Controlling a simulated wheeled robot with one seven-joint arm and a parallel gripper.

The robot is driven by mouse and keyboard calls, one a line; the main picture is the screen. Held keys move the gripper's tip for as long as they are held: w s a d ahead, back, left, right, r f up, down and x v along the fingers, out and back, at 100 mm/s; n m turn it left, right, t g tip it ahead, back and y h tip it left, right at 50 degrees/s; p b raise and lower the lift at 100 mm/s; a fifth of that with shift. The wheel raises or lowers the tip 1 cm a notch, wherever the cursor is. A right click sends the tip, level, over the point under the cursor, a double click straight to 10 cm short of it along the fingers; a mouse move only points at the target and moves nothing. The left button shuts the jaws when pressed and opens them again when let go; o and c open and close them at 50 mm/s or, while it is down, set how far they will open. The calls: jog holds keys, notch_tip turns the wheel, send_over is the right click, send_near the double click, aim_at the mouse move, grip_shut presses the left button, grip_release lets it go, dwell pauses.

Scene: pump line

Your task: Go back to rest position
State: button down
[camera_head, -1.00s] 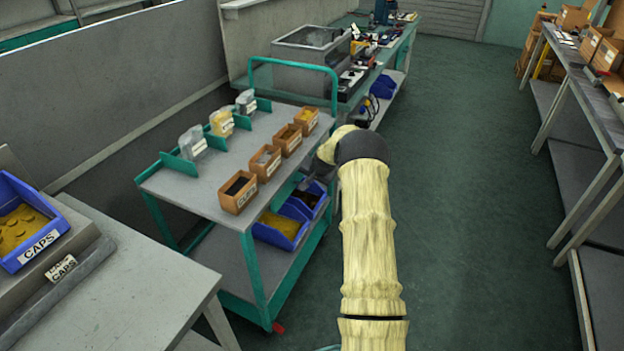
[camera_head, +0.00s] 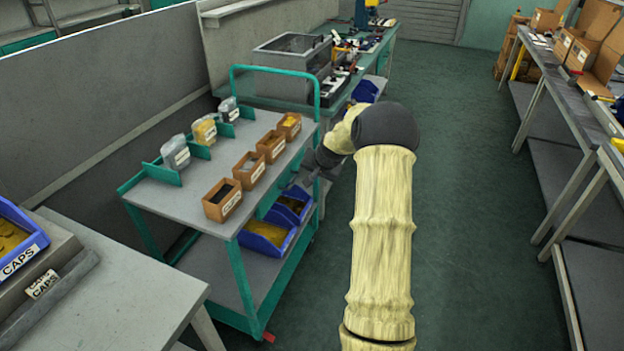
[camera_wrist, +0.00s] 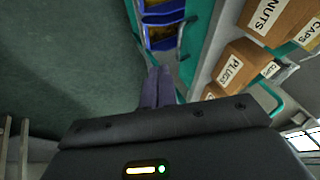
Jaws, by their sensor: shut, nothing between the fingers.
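My gripper (camera_wrist: 159,75) is shut and empty in the wrist view, its two dark fingers side by side. In the head view my gripper (camera_head: 305,175) shows only partly, small and dark, at the right side of the green-framed cart (camera_head: 190,205). My pale-sleeved arm reaches forward over the aisle and hides part of the view behind it. I cannot tell from the head view how far the fingers are from the cart's edge.
Small brown boxes (camera_head: 222,200) and clear bags (camera_head: 175,152) stand on the cart's top; blue bins (camera_head: 268,236) sit below. The wrist view shows the PLUGS box (camera_wrist: 238,68) close by. A bench (camera_head: 125,285) is at lower left, tables (camera_head: 560,95) at right. The green aisle floor (camera_head: 470,200) is clear.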

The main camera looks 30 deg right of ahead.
dwell(0.5)
jog(key=s+a+r+n+g, duration=0.2)
jog(key=s+a+r+n, duration=0.15)
jog(key=s+a, duration=0.7)
jog(key=s+a+r+n+g, duration=0.1)
jog(key=s+a+r+n, duration=0.25)
jog(key=s+a, duration=0.75)
jog(key=s+a+n+g, duration=0.1)
jog(key=s+a+n, duration=0.3)
jog(key=s, duration=0.6)
notch_tip(320, 180, up, 12)
jog(key=a+m+p, duration=0.1)
jog(key=p, duration=1.1)
jog(key=shift+f+m+p, duration=0.15)
jog(key=shift+m+p, duration=0.15)
jog(key=shift+w, duration=0.2)
jog(key=shift+s+d, duration=0.1)
jog(key=shift+s, duration=0.05)
